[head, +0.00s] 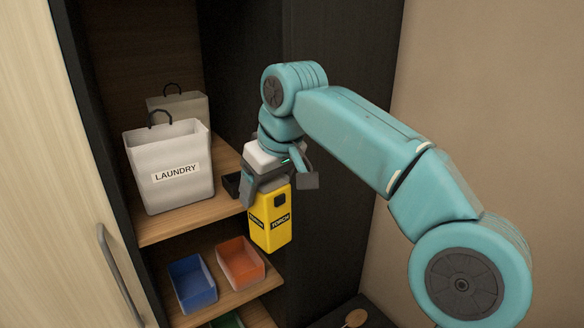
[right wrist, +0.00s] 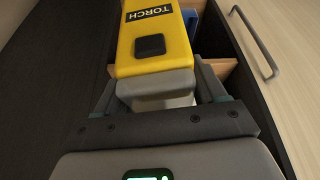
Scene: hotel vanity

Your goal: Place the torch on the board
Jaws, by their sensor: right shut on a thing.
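The torch (head: 272,230) is a yellow block with black TORCH labels and a dark button. My right gripper (head: 266,187) is shut on its upper end and holds it hanging in front of the shelves, right of the bins. In the right wrist view the torch (right wrist: 155,42) extends away from the gripper (right wrist: 157,92), its grey end between the fingers. I cannot tell for sure which surface is the board. My left gripper is not in view.
White laundry bags, the nearer labelled LAUNDRY (head: 170,168), stand on the upper wooden shelf (head: 190,222). A blue bin (head: 192,284) and an orange bin (head: 240,264) sit on the lower shelf. A pale door with a handle (head: 120,275) is at left. A round wooden item (head: 355,317) lies low right.

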